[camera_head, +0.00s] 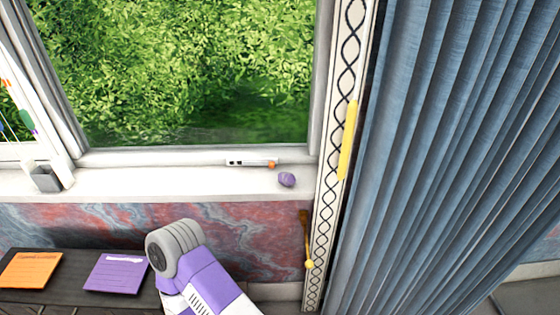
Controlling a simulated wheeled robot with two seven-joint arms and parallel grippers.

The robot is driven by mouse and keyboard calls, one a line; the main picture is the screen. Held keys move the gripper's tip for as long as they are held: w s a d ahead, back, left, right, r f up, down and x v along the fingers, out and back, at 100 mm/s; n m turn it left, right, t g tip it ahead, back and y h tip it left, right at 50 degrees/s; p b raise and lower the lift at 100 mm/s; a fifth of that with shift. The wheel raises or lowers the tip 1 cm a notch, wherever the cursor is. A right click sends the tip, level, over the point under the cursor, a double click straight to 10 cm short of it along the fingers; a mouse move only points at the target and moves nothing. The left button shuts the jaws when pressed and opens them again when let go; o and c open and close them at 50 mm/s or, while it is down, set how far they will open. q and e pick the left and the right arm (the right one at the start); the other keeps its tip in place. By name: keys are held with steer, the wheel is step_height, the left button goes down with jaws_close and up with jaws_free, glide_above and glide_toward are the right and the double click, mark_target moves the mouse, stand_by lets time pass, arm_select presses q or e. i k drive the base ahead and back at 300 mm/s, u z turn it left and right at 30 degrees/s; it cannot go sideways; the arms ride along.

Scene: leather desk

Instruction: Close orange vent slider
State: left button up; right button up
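A small white vent (248,162) sits on the lower window frame, above the sill. Several dark slots show on its left part. A small orange slider knob (271,164) is at its right end. One purple and white arm link of mine comes up from the bottom edge, below and left of the vent. It is apart from the vent. Neither of my grippers shows in this view.
A purple lump (287,180) lies on the white windowsill (180,183), right of and below the slider. A patterned strip with a yellow handle (348,140) and a blue curtain (450,150) stand on the right. Orange (30,270) and purple (117,273) notes lie lower left.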

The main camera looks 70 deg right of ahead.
mark_target(271, 163)
steer(key=z, duration=2)
